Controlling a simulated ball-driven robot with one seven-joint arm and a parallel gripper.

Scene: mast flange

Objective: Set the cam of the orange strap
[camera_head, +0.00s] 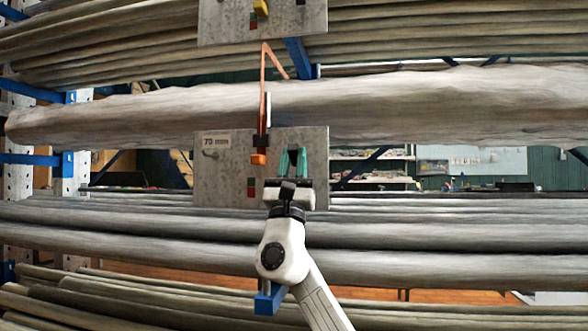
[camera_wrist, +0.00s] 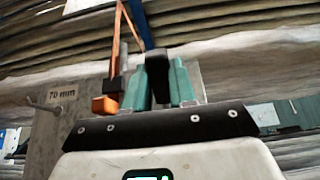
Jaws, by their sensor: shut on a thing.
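The orange strap (camera_head: 263,95) hangs in front of a thick grey bundle, with a second strand slanting right from its top. Its lower end meets a black buckle (camera_head: 261,141) with an orange block (camera_head: 259,159) beneath, over the grey plate marked 70 mm (camera_head: 225,172). My gripper (camera_head: 292,156), with teal fingers, is just right of the buckle, in front of the plate. In the wrist view, the fingers close around a dark piece (camera_wrist: 156,82); whether it joins the buckle cannot be told. The orange block (camera_wrist: 104,105) also shows there, left of the fingers.
Another grey plate (camera_head: 225,22) with a yellow piece (camera_head: 261,7) is above. Long grey bundles (camera_head: 440,105) cross the view above and below the gripper. A blue rack post (camera_head: 300,58) stands behind the strap. A small peg (camera_head: 210,153) sticks out from the marked plate.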

